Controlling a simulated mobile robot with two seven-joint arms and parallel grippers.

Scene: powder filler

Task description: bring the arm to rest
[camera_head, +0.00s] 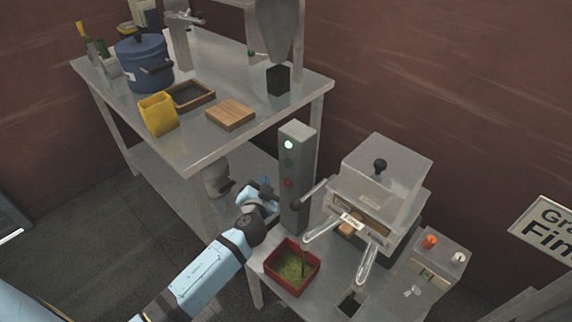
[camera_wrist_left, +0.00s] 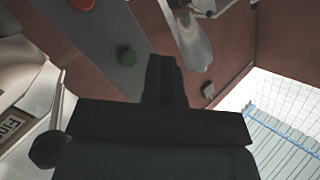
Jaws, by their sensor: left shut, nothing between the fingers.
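My left arm comes in from the lower left of the head view. Its gripper (camera_head: 268,190) is beside the grey control post, left of it, above the floor gap between the two tables. In the left wrist view the dark fingers (camera_wrist_left: 165,80) are together with nothing between them. The grey control post (camera_head: 296,180) has a lit green light and a red button. It also shows close by in the left wrist view (camera_wrist_left: 85,35). Whether the gripper touches the post I cannot tell. My right gripper is not in view.
A red tray (camera_head: 292,268) with green powder stands in front of the post, near my forearm. The left table (camera_head: 205,80) holds a blue pot (camera_head: 143,63), yellow container (camera_head: 158,114) and wooden board (camera_head: 230,114).

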